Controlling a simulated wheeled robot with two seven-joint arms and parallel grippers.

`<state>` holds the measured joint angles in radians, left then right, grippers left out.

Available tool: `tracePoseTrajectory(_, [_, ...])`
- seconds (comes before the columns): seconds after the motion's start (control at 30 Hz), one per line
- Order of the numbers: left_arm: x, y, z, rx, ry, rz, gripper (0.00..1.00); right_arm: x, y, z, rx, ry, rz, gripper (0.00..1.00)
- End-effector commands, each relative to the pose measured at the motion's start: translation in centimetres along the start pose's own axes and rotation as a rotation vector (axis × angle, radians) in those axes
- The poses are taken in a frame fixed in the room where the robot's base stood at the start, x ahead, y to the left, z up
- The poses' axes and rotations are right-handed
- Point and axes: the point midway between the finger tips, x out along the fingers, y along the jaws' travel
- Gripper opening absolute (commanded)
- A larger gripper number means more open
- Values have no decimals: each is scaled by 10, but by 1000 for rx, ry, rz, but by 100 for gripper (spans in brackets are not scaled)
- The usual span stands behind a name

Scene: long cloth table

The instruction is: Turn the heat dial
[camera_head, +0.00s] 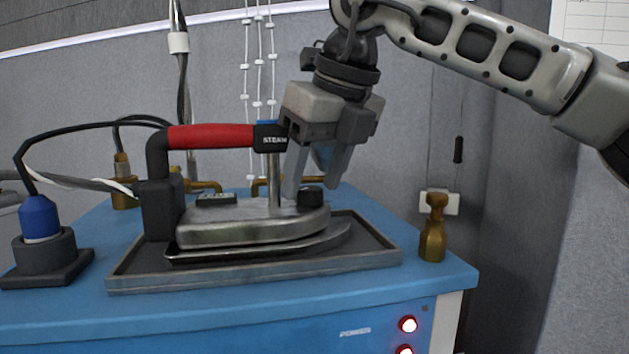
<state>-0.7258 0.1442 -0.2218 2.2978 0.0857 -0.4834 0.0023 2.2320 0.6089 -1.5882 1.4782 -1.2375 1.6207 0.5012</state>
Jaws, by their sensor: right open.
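A steam iron with a red handle (211,136) and a grey metal body (250,224) rests in a dark metal tray (370,264) on a blue table. A small black round dial (311,195) sits on top of the iron's body near its front, right of the metal post. My right gripper (316,187) points down over the front of the iron, with its fingers apart and nothing between them. Its fingertips are at or just beside the dial; I cannot tell if they touch it. My left gripper is not in view.
A blue plug on a dark base (44,246) stands at the left, with black cables running to the iron. A brass fitting (433,228) stands at the table's right. White beaded cords hang behind the iron.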

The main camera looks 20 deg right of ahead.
Motion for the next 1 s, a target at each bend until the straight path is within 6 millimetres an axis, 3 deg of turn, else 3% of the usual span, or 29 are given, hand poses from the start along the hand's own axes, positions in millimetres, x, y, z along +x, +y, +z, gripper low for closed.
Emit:
tracePoseTrajectory(0.37, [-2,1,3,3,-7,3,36,7,0,0,0,0,0,53])
tracePoseTrajectory(0.5, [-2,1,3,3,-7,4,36,6,0,0,0,0,0,14])
tracePoseTrajectory(0.53, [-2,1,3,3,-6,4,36,6,0,0,0,0,0,8])
tracePoseTrajectory(1.0, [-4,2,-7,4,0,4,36,5,-2,0,-81,2,35,8])
